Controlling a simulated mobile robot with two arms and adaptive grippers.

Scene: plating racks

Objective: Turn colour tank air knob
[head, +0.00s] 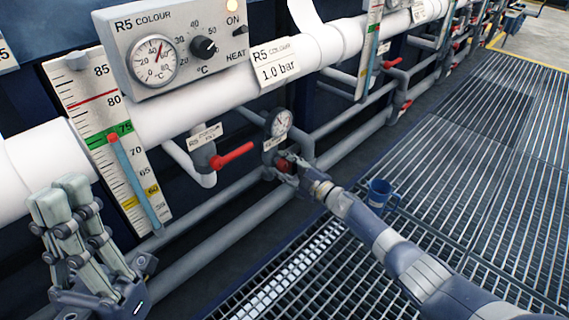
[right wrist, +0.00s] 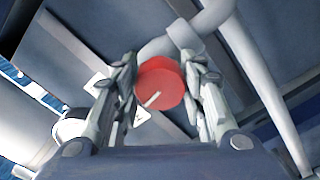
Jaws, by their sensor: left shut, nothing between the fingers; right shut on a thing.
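The red air knob (right wrist: 160,84) shows in the right wrist view as a round red disc with a pale pointer line. My right gripper (right wrist: 163,95) has a finger on each side of it and is shut on it. In the head view the knob (head: 284,164) is partly hidden by my right gripper (head: 291,168), below a small round gauge (head: 280,123). The gauge's reading is too small to tell. A sign reading R5 COLOUR 1.0 bar (head: 277,70) hangs above. My left gripper (head: 64,195) is shut and empty at the lower left, apart from the pipes.
A control box (head: 180,40) with a dial and heat knob sits above a thick white pipe (head: 190,105). A red-handled valve (head: 232,155) is left of the gauge. A blue mug (head: 379,194) stands on the floor grating (head: 470,165) beyond my right arm.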

